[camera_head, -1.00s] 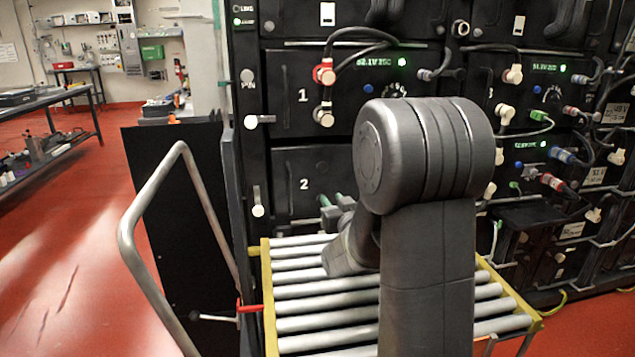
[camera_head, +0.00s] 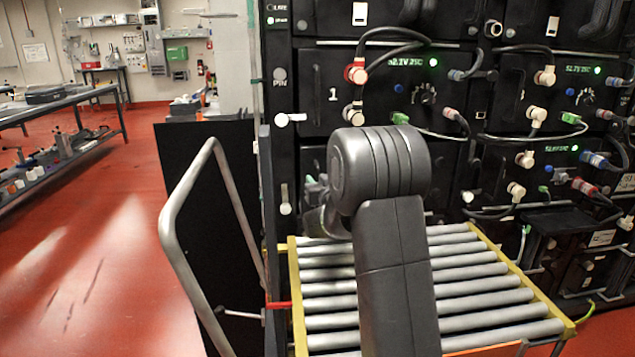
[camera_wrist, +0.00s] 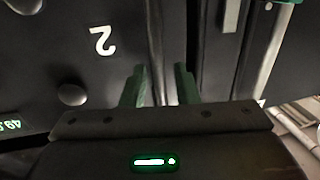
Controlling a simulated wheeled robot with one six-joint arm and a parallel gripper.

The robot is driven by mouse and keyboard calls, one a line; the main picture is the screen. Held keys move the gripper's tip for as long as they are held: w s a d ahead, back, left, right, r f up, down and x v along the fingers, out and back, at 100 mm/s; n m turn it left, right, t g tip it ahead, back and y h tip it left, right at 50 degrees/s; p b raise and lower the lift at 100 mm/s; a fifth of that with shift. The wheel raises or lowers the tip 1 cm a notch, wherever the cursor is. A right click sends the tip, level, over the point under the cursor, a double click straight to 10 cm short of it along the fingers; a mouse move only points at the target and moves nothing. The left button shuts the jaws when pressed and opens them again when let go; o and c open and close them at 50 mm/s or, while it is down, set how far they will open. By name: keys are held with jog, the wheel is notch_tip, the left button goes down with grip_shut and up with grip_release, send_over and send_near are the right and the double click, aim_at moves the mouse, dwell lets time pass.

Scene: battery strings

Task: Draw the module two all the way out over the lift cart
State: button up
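Module two (camera_head: 312,158) is the black unit in the rack below module one (camera_head: 335,75). My arm hides most of its front in the head view. In the wrist view its front (camera_wrist: 60,50) fills the upper left, with the white "2" upside down. My gripper (camera_wrist: 160,75) has two green fingers standing apart, with an upright bar (camera_wrist: 154,30), apparently its handle, between or just beyond them. I cannot see contact. The lift cart (camera_head: 470,278), with grey rollers in a yellow frame, stands against the rack below my arm.
A bent grey push handle (camera_head: 180,215) and a dark panel (camera_head: 235,165) stand left of the cart. Cables and white connectors (camera_head: 545,75) hang off the rack front at right. A bench (camera_head: 70,100) is at far left, with clear red floor (camera_head: 110,250) between.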

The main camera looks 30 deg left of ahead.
grip_shut()
dwell(1.4)
